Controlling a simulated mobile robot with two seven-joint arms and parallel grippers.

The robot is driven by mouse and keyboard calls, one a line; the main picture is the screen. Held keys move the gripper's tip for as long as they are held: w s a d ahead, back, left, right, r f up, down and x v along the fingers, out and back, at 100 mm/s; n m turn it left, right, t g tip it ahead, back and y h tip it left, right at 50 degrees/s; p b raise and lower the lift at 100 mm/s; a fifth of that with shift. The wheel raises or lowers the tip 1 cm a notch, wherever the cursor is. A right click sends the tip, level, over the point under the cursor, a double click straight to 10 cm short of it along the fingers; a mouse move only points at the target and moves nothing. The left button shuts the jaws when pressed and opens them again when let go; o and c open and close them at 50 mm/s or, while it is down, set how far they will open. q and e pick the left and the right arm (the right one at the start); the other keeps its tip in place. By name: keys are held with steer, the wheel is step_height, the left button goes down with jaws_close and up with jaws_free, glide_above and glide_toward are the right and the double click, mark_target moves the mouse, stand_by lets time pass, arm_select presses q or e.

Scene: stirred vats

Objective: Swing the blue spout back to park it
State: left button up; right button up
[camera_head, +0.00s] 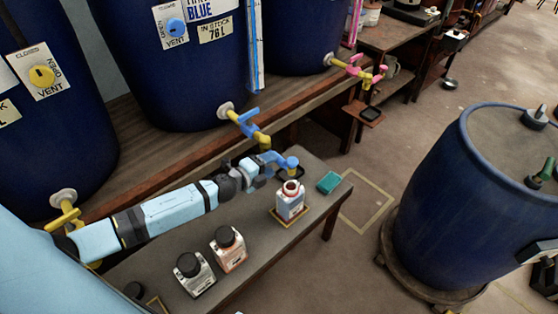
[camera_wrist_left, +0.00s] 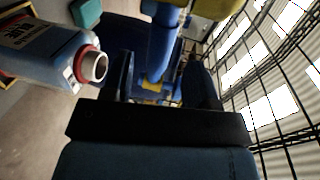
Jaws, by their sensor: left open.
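The blue spout (camera_head: 274,157) reaches out from the yellow tap body (camera_head: 263,140) of the middle vat (camera_head: 190,85). The bottle (camera_wrist_left: 45,52) shows at the left there.
Two black-capped bottles (camera_head: 229,249) (camera_head: 195,273) stand on the bench (camera_head: 262,237) below my left arm. A teal sponge-like block (camera_head: 328,182) lies right of the open bottle. A blue drum (camera_head: 455,215) on a round base stands at the right. Floor between is clear.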

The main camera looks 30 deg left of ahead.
mark_target(279, 161)
arm_select(q)
steer(key=shift+x, duration=2.2)
steer(key=shift+c, duration=0.3)
jaws_close()
